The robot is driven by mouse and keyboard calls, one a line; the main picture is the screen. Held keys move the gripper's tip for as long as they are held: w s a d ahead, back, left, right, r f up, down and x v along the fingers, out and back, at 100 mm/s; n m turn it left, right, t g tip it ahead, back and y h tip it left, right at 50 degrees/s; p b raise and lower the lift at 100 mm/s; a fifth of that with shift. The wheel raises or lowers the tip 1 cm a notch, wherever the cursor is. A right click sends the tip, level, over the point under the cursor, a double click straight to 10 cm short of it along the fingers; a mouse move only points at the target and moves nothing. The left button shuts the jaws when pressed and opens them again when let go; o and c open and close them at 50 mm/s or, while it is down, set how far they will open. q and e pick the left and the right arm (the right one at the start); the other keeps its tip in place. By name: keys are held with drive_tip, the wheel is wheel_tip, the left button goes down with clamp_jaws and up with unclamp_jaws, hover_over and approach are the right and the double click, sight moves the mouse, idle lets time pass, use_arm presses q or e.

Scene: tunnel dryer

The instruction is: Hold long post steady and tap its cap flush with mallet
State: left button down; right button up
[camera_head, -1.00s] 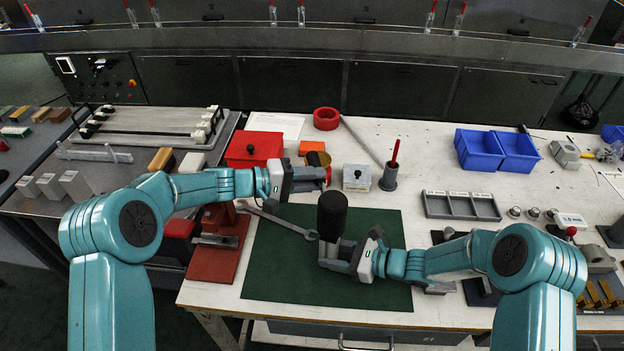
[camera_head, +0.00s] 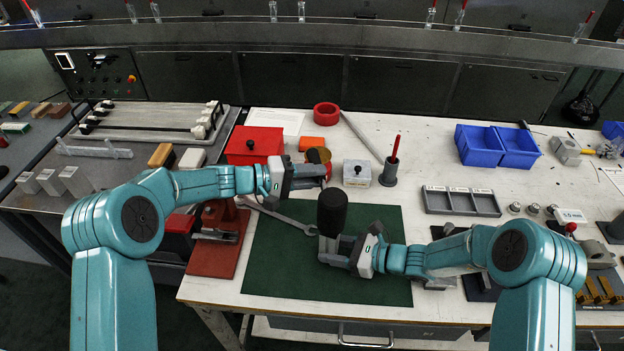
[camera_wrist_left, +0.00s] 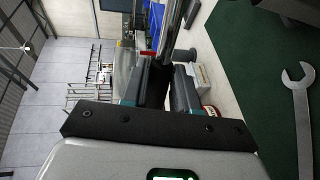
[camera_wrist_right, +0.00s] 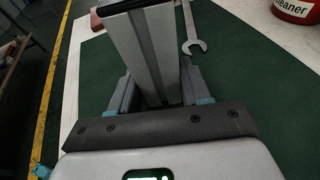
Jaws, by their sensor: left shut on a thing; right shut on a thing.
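A black, round-topped mallet head (camera_head: 332,210) stands over the green mat in the head view, just below my left gripper (camera_head: 322,174). My left gripper is shut on the mallet's handle; a dark grip (camera_wrist_left: 156,86) shows between its jaws in the left wrist view. My right gripper (camera_head: 328,250) is shut on the long post (camera_wrist_right: 158,50), a grey, square-sided profile that looks upright in the right wrist view. A black cap (camera_wrist_right: 122,5) shows at the post's top end. In the head view the black head hides the post's top, so I cannot tell whether they touch.
A wrench (camera_head: 290,219) lies on the green mat (camera_head: 275,270), left of the post. A red box (camera_head: 253,145), a grey-white box (camera_head: 357,173) and a pen holder (camera_head: 388,174) stand behind. A grey divided tray (camera_head: 461,203) lies to the right.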

use_arm(q)
drive_tip(key=shift+r, duration=0.4)
wheel_tip(320, 180, up, 5)
drive_tip(key=shift+r, duration=0.1)
idle(0.3)
idle(1.4)
use_arm(e)
drive_tip(key=o, duration=1.1)
drive_tip(key=shift+c, duration=0.2)
drive_tip(key=shift+d, duration=0.1)
